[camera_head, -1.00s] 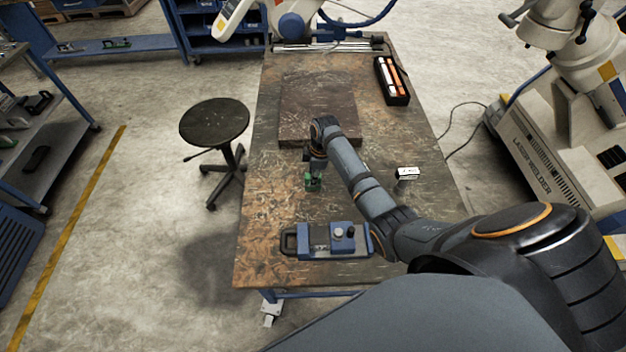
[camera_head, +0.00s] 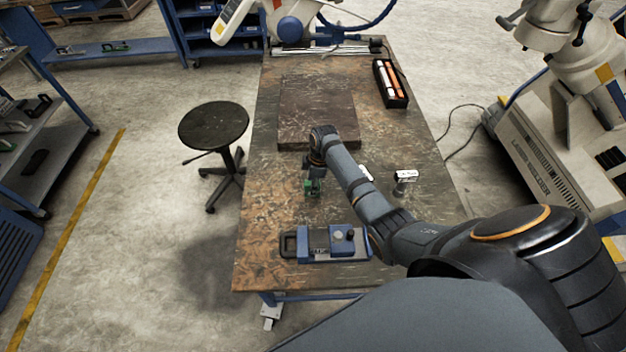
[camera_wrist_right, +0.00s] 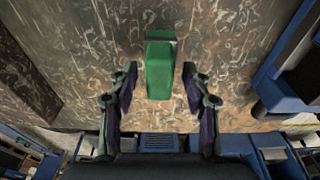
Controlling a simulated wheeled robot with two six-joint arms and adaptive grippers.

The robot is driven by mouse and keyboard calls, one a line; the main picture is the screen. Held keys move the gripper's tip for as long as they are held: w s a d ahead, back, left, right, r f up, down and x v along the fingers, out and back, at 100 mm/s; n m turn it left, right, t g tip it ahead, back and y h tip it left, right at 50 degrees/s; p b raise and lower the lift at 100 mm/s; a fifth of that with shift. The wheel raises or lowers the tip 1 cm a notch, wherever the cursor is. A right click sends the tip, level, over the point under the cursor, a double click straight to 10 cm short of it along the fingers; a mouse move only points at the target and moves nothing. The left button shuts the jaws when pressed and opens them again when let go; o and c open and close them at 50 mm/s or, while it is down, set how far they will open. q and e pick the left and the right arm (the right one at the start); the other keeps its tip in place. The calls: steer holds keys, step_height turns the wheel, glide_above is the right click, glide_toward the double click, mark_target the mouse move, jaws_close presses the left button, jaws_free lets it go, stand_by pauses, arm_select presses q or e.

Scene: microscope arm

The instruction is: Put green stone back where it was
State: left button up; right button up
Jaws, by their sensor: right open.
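The green stone (camera_head: 312,187) is a small green block on the worn worktable, left of the table's middle and behind the blue device. In the right wrist view the green stone (camera_wrist_right: 160,70) lies ahead, centred between my two fingers, with its near end about level with the fingertips. My right gripper (camera_head: 313,178) reaches down over it from the right; its fingers are hard to make out in the head view. In the wrist view my right gripper (camera_wrist_right: 158,88) is open, with a gap on both sides of the stone. My left gripper is not in view.
A blue and grey device (camera_head: 328,243) with knobs stands at the table's near edge. A dark square plate (camera_head: 318,100) lies behind the arm. A small white-topped object (camera_head: 405,178) stands to the right. A black tray (camera_head: 391,84) is at the back right. A stool (camera_head: 213,124) is left.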

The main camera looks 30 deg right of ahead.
step_height(320, 180, up, 12)
steer(key=d+b, duration=0.1)
steer(key=shift+s+d, duration=0.3)
steer(key=shift+s, duration=0.15)
